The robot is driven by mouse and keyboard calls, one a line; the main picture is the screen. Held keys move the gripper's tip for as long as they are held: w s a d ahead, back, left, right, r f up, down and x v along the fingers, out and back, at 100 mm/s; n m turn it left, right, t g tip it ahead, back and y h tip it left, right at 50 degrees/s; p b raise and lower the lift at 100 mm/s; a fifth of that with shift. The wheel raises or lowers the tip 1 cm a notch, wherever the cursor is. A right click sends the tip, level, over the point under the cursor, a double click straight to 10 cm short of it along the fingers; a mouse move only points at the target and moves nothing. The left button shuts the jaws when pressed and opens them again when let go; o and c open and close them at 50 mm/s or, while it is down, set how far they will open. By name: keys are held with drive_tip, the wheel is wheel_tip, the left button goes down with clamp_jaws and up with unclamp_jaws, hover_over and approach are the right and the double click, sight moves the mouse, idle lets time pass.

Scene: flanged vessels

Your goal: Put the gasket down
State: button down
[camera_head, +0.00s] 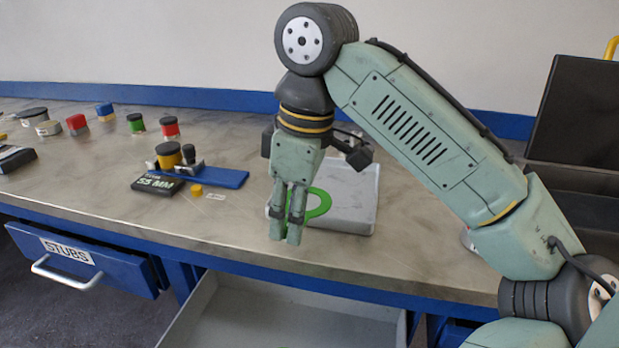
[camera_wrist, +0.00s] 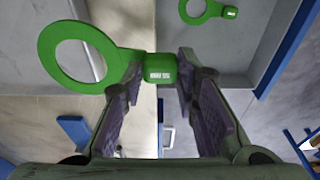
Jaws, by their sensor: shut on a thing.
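A green ring-shaped gasket with a labelled block-like tab shows large in the wrist view (camera_wrist: 50,62). My gripper (camera_wrist: 160,80) is shut on its tab, and the ring sticks out to the left of the fingers. In the head view my gripper (camera_head: 286,232) points down near the bench's front edge, and the green ring (camera_head: 320,203) shows beside the fingers, in front of the pale tray (camera_head: 350,222). I cannot tell exactly how high the gasket is above the surface.
A second green gasket (camera_wrist: 199,9) lies in a grey container in the wrist view. An open drawer (camera_head: 280,318) is below the bench edge. Left of the tray stand a blue plate (camera_head: 228,178) and a black 55 MM block (camera_head: 157,184). Bare bench lies in front.

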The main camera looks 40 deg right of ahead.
drive_tip(key=shift+w+d, duration=0.1)
drive_tip(key=shift+w, duration=0.25)
drive_tip(key=w+d+p, duration=0.1)
drive_tip(key=w+d, duration=0.1)
drive_tip(key=d, duration=0.2)
drive_tip(key=w+d+p, duration=0.1)
drive_tip(key=w+d, duration=0.2)
drive_tip(key=d, duration=0.1)
drive_tip(key=w+d+f+p, duration=0.1)
drive_tip(key=w+d, duration=0.2)
drive_tip(key=d, duration=0.2)
drive_tip(key=shift+w+d, duration=0.1)
drive_tip(key=shift+f+p, duration=0.4)
drive_tip(key=shift+f, duration=1.5)
drive_tip(key=c, duration=1.2)
unclamp_jaws()
drive_tip(key=shift+f, duration=0.1)
drive_tip(key=shift+c, duration=0.2)
wheel_tip(320, 180, up, 12)
drive_tip(key=s+d, duration=0.1)
drive_tip(key=shift+s+d, duration=0.15)
